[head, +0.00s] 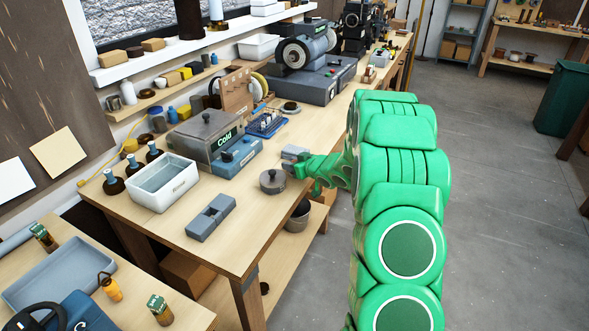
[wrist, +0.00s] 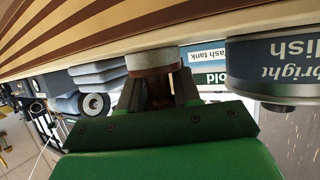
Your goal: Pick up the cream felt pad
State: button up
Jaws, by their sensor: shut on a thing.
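In the wrist view, which is upside down, my gripper (wrist: 157,92) is shut on a small round piece with a pale, greyish-cream disc, which I take as the cream felt pad (wrist: 152,58), and a brown part between the fingers. The pale side faces the bench top and looks to be at or very near it; I cannot tell if they touch. In the head view my green gripper (head: 303,171) is low over the bench's right edge, and the pad is hidden there.
A grey block (head: 293,153) is just behind. A white tub (head: 162,184) and a grey two-part block (head: 211,217) stand farther left.

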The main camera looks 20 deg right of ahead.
jog(key=shift+r, duration=0.45)
notch_tip(320, 180, up, 2)
jog(key=shift+r, duration=0.1)
jog(key=s+a+r, duration=0.2)
jog(key=s+r, duration=0.8)
jog(key=s, duration=0.3)
jog(key=shift+s+a, duration=0.15)
jog(key=shift+s, duration=0.25)
jog(key=shift+a, duration=0.1)
